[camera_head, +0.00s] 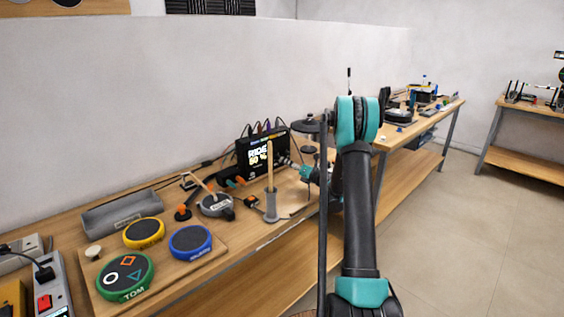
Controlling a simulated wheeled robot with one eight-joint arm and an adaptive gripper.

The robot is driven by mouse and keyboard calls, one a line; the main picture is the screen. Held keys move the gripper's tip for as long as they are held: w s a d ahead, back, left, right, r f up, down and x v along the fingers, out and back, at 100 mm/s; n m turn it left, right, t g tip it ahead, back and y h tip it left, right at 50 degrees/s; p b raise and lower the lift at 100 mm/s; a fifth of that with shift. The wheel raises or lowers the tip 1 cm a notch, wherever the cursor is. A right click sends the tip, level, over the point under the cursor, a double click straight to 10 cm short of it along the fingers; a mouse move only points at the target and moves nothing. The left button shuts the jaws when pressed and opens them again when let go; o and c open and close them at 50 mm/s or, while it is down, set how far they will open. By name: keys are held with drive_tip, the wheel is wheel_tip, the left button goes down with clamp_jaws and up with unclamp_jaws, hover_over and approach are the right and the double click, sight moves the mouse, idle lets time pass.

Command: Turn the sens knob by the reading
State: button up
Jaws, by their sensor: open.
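A black module (243,162) stands on the workbench near the wall, with a lit screen that seems to read "RIDE 60 %". Coloured cables rise from its top. The sens knob cannot be made out; the module's right side is partly covered by my gripper. My gripper (286,162) is at the module's lower right front, pointing left toward it. Its jaws are open and small in view. Whether they touch the module or surround a knob cannot be told.
A board on the bench (215,256) carries green (126,277), yellow (144,233) and blue (191,241) round pads. A grey tray (122,214) lies by the wall.

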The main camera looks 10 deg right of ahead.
sight(278, 158)
drive_tip(key=shift+x, duration=2.2)
clamp_jaws()
